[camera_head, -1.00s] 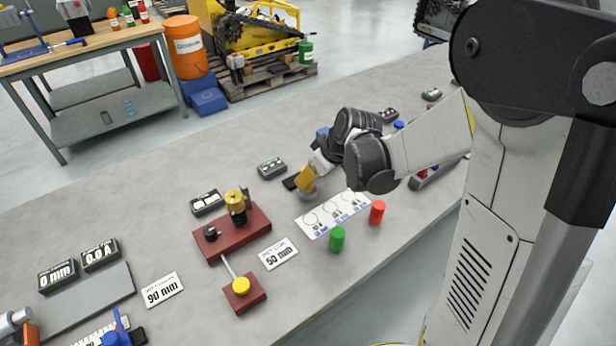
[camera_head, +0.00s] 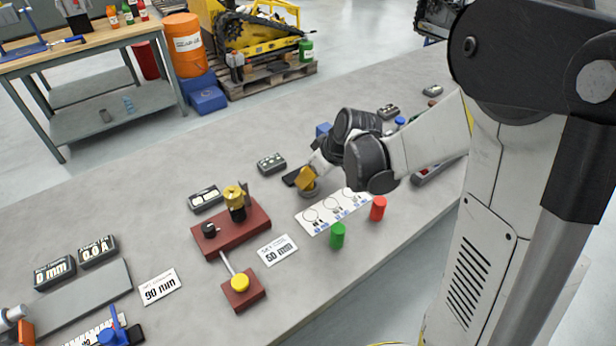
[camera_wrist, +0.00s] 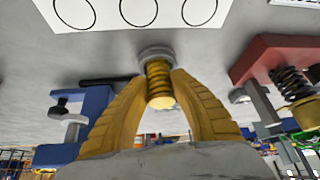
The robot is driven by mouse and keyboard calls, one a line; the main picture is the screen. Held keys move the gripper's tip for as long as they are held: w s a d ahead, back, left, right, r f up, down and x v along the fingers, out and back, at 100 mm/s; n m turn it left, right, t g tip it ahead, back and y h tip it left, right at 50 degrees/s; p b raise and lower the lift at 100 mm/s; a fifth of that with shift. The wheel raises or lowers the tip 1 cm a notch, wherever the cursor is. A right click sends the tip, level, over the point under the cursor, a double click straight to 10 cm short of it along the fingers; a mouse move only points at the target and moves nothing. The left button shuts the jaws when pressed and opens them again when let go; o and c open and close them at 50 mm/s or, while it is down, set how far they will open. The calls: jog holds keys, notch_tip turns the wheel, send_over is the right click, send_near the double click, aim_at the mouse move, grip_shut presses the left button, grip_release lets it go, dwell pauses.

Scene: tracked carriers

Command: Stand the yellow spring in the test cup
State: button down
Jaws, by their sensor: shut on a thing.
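My gripper (camera_wrist: 160,90) is shut on the yellow spring (camera_wrist: 160,90), which shows coiled between the yellow fingers in the wrist view. The spring's far end meets the grey round test cup (camera_wrist: 157,51) and appears to be inside its rim; how deep it sits I cannot tell. In the head view my gripper (camera_head: 306,181) points down over the test cup (camera_head: 310,192), and its fingers hide the spring.
A white card with three circles (camera_head: 332,211) lies right beside the cup. Green (camera_head: 338,235) and red (camera_head: 378,208) cylinders stand in front. A red-based device (camera_head: 232,231) is to the left. A blue fixture (camera_wrist: 88,108) is close to the fingers.

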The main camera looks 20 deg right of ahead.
jog(key=c, duration=0.6)
grip_release()
jog(key=shift+c, duration=0.2)
jog(key=shift+r, duration=0.1)
jog(key=shift+r+p, duration=2.8)
jog(key=shift+r, duration=0.7)
jog(key=s+r+m+h, duration=0.1)
jog(key=s+r+m, duration=0.1)
jog(key=s, duration=0.4)
jog(key=s+r+m+t+h, duration=0.1)
jog(key=s+r+m, duration=0.1)
jog(key=s+r, duration=0.3)
jog(key=s+r+m+t+h, duration=0.1)
jog(key=s+r, duration=0.2)
jog(key=s, duration=0.6)
jog(key=shift+r+m, duration=0.35)
jog(key=shift+m, duration=0.05)
